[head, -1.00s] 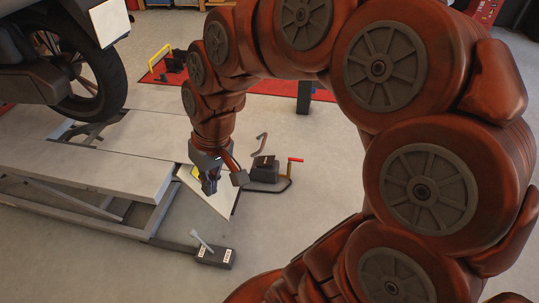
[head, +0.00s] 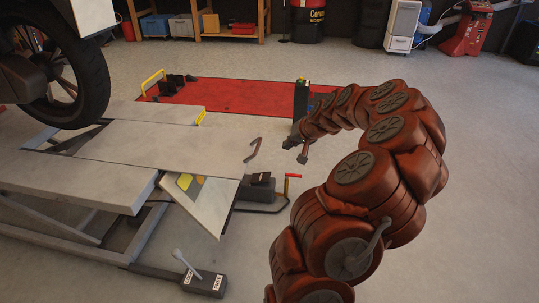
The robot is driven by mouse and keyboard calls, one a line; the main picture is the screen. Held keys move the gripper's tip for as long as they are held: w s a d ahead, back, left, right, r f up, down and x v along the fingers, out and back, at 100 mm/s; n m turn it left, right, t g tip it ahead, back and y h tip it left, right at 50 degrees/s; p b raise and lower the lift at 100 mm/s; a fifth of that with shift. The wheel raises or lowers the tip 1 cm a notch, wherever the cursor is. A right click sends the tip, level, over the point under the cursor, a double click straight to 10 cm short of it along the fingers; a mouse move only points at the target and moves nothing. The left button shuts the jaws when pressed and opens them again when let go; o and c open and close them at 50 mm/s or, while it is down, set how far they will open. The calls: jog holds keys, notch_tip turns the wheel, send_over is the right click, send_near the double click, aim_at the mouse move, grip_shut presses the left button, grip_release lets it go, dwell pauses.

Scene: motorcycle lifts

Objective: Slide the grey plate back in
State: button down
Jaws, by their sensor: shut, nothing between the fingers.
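The grey plate (head: 165,148) is the long flat middle section of the lift's deck. Its right end reaches out past the near deck section (head: 85,180). A pale slanted panel (head: 208,205) with yellow and dark stickers hangs below that end. My gripper (head: 291,143) is to the right of the plate, apart from it and beyond its end. It is small and dark in the head view; its fingers are shut and empty. I cannot tell its exact height.
A motorcycle wheel (head: 66,85) stands over the deck. A dark pedal unit with a red-tipped lever (head: 287,186) is by the plate's end. A control box (head: 205,282) lies on the floor in front.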

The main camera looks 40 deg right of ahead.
jog(key=w+a+f+b, duration=0.1)
jog(key=w+a+f, duration=0.1)
jog(key=w+f, duration=0.4)
jog(key=shift+w+f, duration=0.35)
jog(key=shift+w, duration=1.4)
